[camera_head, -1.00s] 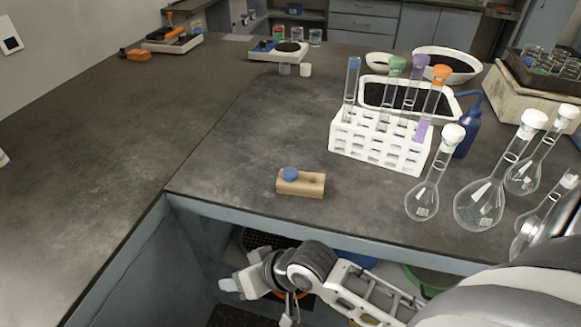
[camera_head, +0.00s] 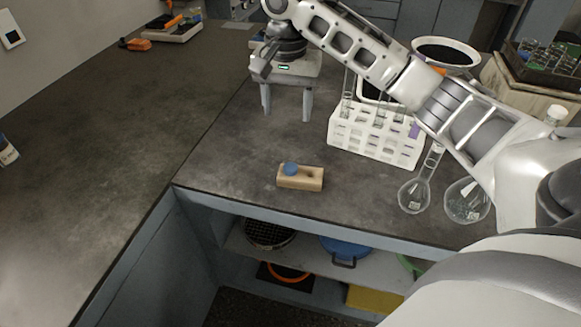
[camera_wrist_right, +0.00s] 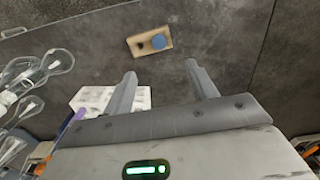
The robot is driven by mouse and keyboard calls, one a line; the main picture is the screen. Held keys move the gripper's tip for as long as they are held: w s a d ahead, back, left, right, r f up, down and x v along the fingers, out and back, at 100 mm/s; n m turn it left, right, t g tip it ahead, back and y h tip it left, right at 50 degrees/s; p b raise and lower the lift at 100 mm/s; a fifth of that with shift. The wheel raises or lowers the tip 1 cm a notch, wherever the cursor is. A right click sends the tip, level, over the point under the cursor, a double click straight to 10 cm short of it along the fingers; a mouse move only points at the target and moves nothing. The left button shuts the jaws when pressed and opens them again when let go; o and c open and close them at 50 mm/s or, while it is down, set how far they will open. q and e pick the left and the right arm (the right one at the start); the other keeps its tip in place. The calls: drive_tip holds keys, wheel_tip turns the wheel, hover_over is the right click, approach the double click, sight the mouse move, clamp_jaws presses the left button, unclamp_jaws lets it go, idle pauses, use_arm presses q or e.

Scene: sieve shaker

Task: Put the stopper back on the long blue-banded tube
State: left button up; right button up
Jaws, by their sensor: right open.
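A blue stopper (camera_head: 291,169) sits on a small wooden block (camera_head: 312,178) near the front edge of the bench. Both also show in the right wrist view, the stopper (camera_wrist_right: 158,41) at the right part of the block (camera_wrist_right: 140,48). My right gripper (camera_head: 287,112) is open and empty above the bench, behind the block, its fingers pointing down. The white rack (camera_head: 372,140) stands to the right with several tubes in it. My right arm hides the tube tops, including that of the tube at the rack's left end (camera_head: 347,98). My left gripper is not in view.
A black-filled bowl (camera_head: 446,52) is at the back. The bench around the block and to its left is clear. A shelf with a blue lidded item (camera_head: 345,250) lies below the bench.

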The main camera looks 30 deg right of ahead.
drive_tip(key=shift+f, duration=0.15)
hover_over(291, 167)
drive_tip(key=f, duration=0.7)
drive_tip(key=a+f, duration=0.1)
drive_tip(key=f, duration=0.2)
drive_tip(key=shift+f, duration=0.25)
drive_tip(key=shift+d, duration=0.1)
drive_tip(key=shift+w+d+f, duration=0.1)
drive_tip(key=shift+d+f, duration=0.15)
drive_tip(key=shift+f, duration=1.05)
drive_tip(key=shift+d+f, duration=0.2)
drive_tip(key=shift+f, duration=1.1)
drive_tip(key=c, duration=1.1)
